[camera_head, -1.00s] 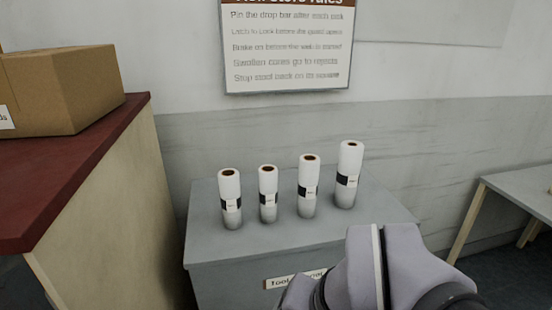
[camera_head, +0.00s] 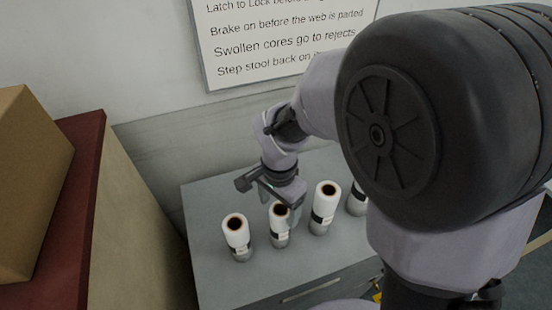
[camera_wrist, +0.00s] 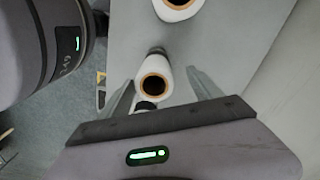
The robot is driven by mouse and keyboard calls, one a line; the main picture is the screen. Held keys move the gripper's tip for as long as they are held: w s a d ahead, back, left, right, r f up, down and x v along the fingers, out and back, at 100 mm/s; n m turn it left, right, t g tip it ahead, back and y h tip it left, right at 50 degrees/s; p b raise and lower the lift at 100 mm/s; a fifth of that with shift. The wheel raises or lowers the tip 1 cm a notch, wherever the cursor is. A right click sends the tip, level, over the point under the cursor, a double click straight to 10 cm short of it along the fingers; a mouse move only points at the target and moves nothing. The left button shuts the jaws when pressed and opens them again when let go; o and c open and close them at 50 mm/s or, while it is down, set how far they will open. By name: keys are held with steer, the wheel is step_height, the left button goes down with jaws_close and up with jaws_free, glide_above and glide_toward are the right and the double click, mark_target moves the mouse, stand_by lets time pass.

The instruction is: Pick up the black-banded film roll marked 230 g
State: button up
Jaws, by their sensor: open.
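Several white film rolls with black bands and small labels stand upright in a row on a grey cabinet (camera_head: 213,203). In the head view they are the leftmost roll (camera_head: 237,238), the second (camera_head: 280,228), the third (camera_head: 322,212) and the partly hidden rightmost (camera_head: 356,203). The label weights are too small to read, so I cannot tell which is 230 g. My gripper (camera_head: 285,196) is at the second roll's upper part. In the wrist view its open fingers (camera_wrist: 160,78) lie either side of a roll (camera_wrist: 153,72) with a brown core; I cannot tell about contact.
Another roll (camera_wrist: 178,10) stands close by at the wrist view's top edge. A red-topped counter (camera_head: 78,180) with a cardboard box (camera_head: 32,165) is at the left. A wall sign (camera_head: 270,45) hangs behind. My arm hides much of the right side.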

steer(key=shift+f, duration=0.75)
steer(key=f, duration=0.3)
steer(key=f+b, duration=0.1)
steer(key=f, duration=0.1)
steer(key=shift+s+d+f, duration=0.1)
steer(key=shift+s+d, duration=0.05)
steer(key=shift+s, duration=0.25)
steer(key=shift+f, duration=0.2)
steer(key=shift+r, duration=0.1)
jaws_close()
steer(key=shift+r, duration=0.1)
